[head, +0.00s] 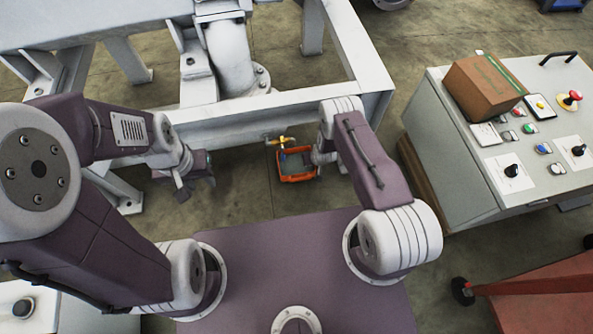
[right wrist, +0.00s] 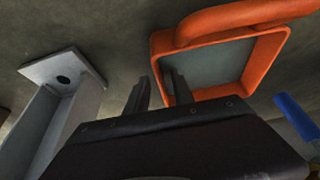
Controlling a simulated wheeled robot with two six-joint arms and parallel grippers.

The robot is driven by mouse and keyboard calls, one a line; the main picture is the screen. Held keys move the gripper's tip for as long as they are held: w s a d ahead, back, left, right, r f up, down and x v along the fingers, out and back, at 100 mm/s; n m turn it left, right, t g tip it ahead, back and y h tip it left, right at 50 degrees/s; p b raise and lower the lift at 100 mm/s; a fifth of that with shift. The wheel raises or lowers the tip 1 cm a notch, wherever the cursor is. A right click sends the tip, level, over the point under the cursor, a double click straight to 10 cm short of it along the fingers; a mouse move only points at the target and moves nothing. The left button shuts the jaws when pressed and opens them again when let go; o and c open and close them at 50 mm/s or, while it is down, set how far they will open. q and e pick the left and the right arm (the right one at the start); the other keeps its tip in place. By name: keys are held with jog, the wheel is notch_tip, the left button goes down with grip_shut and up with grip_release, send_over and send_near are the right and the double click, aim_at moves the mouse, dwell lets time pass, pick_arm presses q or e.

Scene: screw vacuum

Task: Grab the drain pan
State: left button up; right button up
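The drain pan (head: 299,180) is a small orange tray with a grey inside, on the floor below the frame's front beam. It also shows in the right wrist view (right wrist: 264,66), with a thick orange bar along one side. In the head view my right forearm hides most of this gripper. My left gripper (head: 196,184) hangs left of the pan, its fingers apart and empty.
A white steel frame (head: 260,128) with a pipe stands behind the pan. A small yellow valve (head: 283,140) sits just above the pan. A control console (head: 480,150) with a brown box (head: 484,86) stands at right. Floor left of the pan is clear.

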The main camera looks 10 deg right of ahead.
grip_shut()
dwell(1.4)
